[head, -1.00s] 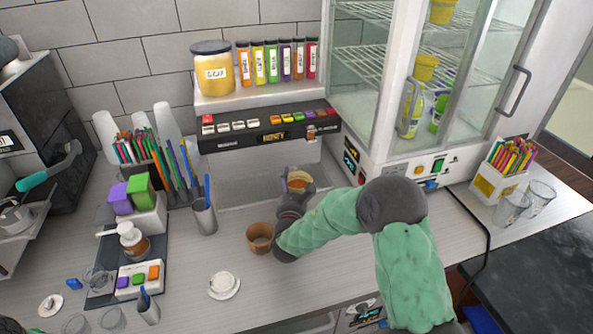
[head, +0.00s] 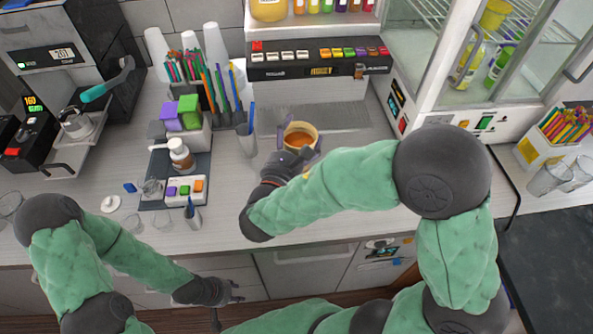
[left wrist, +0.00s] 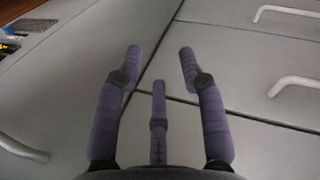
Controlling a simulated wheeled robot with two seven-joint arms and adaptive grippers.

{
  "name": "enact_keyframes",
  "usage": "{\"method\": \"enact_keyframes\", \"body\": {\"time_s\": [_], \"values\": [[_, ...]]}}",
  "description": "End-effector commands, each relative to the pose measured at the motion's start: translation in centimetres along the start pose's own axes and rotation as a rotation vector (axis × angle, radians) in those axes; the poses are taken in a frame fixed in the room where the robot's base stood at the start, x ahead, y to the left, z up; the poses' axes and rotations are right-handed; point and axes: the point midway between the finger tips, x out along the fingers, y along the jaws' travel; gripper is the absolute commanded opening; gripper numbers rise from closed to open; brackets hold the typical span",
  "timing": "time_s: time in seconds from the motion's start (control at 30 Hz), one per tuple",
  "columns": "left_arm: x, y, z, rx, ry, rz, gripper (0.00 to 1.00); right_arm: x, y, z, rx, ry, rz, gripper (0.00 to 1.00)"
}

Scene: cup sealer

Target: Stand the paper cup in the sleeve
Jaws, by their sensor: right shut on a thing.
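The tan paper cup (head: 301,127), brown inside, is at the back of the counter in the head view. My right gripper (head: 298,148) is shut on it, with fingers on its left and right sides. The cup's lower part is hidden by the gripper, so I cannot tell whether it touches the counter. The brown sleeve does not show now; my right arm covers much of the counter in front. My left gripper (head: 232,292) is low in front of the drawers, empty. In the left wrist view its fingers (left wrist: 160,60) are spread apart.
A pen holder (head: 246,141) stands left of the cup. A dark mat (head: 157,165) with a pump bottle (head: 181,154) and a button box (head: 187,190) is further left. A button panel (head: 320,62) is behind, and a glass cabinet (head: 425,60) is at the right.

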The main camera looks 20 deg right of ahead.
Motion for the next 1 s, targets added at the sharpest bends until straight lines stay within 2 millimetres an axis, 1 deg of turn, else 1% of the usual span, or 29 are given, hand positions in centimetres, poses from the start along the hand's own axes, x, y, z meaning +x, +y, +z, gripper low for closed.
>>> {"method": "enact_keyframes", "body": {"time_s": [0.03, 0.1, 0.2, 0.3, 0.4, 0.47, 0.57, 0.87, 1.0], "values": [[-0.5, 0.2, 0.0, 0.000, 0.000, 0.000, 0.40, -1.3, 0.1, 1.0, 0.000, -0.003, 0.003, 0.42], [-0.8, 0.3, 0.0, 0.000, 0.000, 0.000, 0.40, -2.6, -0.1, 1.6, -0.005, -0.003, -0.003, 0.42], [-1.0, 0.4, 0.0, 0.000, 0.000, 0.000, 0.40, -4.1, -0.5, 2.3, -0.013, -0.004, -0.009, 0.42], [-1.2, 0.4, 0.1, 0.000, 0.000, 0.000, 0.40, -5.0, -0.8, 2.6, -0.018, -0.003, -0.015, 0.42], [-1.1, 0.4, 0.1, 0.000, 0.000, 0.000, 0.40, -5.0, -0.8, 2.5, -0.022, -0.003, -0.021, 0.42], [-0.9, 0.3, 0.0, 0.000, 0.000, 0.000, 0.40, -4.5, -0.7, 2.2, -0.023, -0.002, -0.023, 0.42], [-0.5, 0.2, 0.0, 0.000, 0.000, 0.000, 0.40, -2.8, -0.3, 1.2, -0.025, -0.001, -0.026, 0.42], [0.8, -0.3, 0.0, 0.000, 0.000, 0.000, 0.40, 3.2, 1.5, -1.9, -0.024, -0.002, -0.025, 0.41], [1.5, -0.5, 0.0, 0.000, 0.000, 0.000, 0.40, 5.0, 2.1, -4.4, -0.024, -0.001, -0.022, 0.41]]}}
